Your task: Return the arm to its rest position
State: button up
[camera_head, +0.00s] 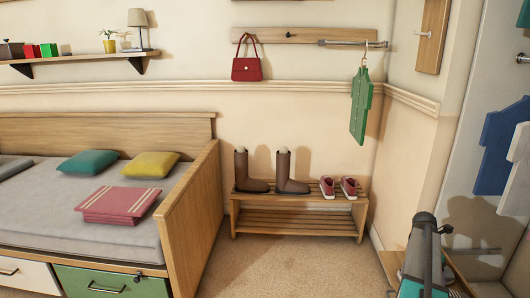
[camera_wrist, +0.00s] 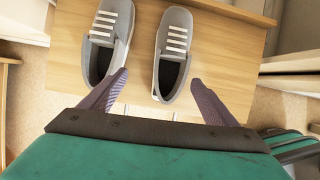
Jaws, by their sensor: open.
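My gripper (camera_wrist: 159,77) shows in the wrist view with its two dark fingers spread apart and nothing held between them. A grey left shoe (camera_wrist: 104,42) and a grey right shoe (camera_wrist: 173,48), both with pale straps, stand side by side on a light wooden surface (camera_wrist: 225,50) beyond the fingers. The fingertips overlap the shoes' lower ends in the picture; I cannot tell whether they touch. In the head view my teal and black arm (camera_head: 422,262) is at the lower right, and my fingers are hidden there.
A wooden shoe rack (camera_head: 295,228) holds brown boots (camera_head: 285,178) and red shoes (camera_head: 348,187). A bed (camera_head: 45,205) stands left. A green garment (camera_head: 360,105) hangs above the rack; blue garments (camera_head: 495,150) hang at the right. The carpet in front of the rack is clear.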

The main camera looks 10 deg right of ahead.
jog(key=w+a+f+n+y+p, duration=0.15)
jog(key=a+p, duration=0.25)
jog(key=a, duration=0.5)
jog(key=w+a+f+n+g+p, duration=0.1)
jog(key=w+a+f+p, duration=0.2)
jog(key=a, duration=0.6)
jog(key=w+a+f+n+p, duration=0.1)
jog(key=a+f+n+p, duration=0.1)
jog(key=a+p, duration=0.5)
jog(key=s+a+f+m+g+p, duration=0.1)
jog(key=s+a+p, duration=0.25)
jog(key=a, duration=0.65)
jog(key=s+a+f+p, duration=0.2)
jog(key=s+a, duration=0.2)
jog(key=a, duration=0.6)
jog(key=s+a+r+m+g+y+p, duration=0.1)
jog(key=s+a+m+p, duration=0.2)
jog(key=s+a+m, duration=0.4)
jog(key=s+a+m+g+y+p, duration=0.1)
jog(key=s+a+m+p, duration=0.2)
jog(key=s+a+m, duration=0.5)
jog(key=s+m, duration=0.3)
jog(key=s, duration=0.2)
jog(key=shift+r+y+p, duration=0.3)
jog(key=shift+r+y, duration=0.05)
jog(key=shift+r, duration=0.05)
jog(key=shift+s, duration=0.1)
